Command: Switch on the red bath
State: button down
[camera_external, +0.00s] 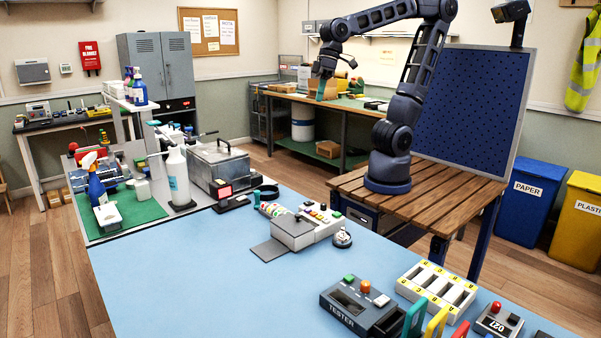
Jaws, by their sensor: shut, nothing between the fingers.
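A steel tank with a lid (220,160) stands on the left part of the blue table. A small box with a lit red face (223,191) is in front of it. A red object (88,152) also shows farther left, beyond the green mat. I cannot tell for certain which of these is the red bath, and no switch can be made out clearly. My gripper (323,74) hangs high up in front of the back workbench, well away from the tank and the red object. It is shut and empty, small in the picture.
A white bottle (177,176) and a blue spray bottle (96,188) stand near the tank. A grey device with coloured buttons (300,226) is mid-table; a tester (361,306) and a white slotted tray (437,290) are at the front right. The blue table's front left (190,285) is clear.

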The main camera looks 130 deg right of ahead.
jog(key=w+d+f+m, duration=0.2)
jog(key=w+d+m, duration=0.25)
jog(key=d, duration=0.45)
jog(key=w+d+f+m+g, duration=0.1)
jog(key=w+d+f+m, duration=0.15)
jog(key=d+m, duration=0.55)
jog(key=w+d+f+m, duration=0.1)
jog(key=w+d+m, duration=0.25)
jog(key=d, duration=0.75)
jog(key=s+d+f+m, duration=0.2)
jog(key=d+f+m, duration=0.2)
jog(key=d, duration=0.6)
jog(key=s+d+f+m, duration=0.3)
jog(key=d+f, duration=0.4)
jog(key=d, duration=0.3)
jog(key=s+d+f+m+g, duration=0.1)
jog(key=s+d+f+m, duration=0.2)
jog(key=d, duration=0.7)
notch_tip(320, 180, down, 2)
jog(key=m, duration=0.2)
jog(key=shift+f+m, duration=0.2)
jog(key=shift+m, duration=0.1)
jog(key=f, duration=0.4)
jog(key=w+f, duration=0.1)
jog(key=f, duration=0.4)
jog(key=w+f, duration=0.1)
jog(key=f, duration=0.4)
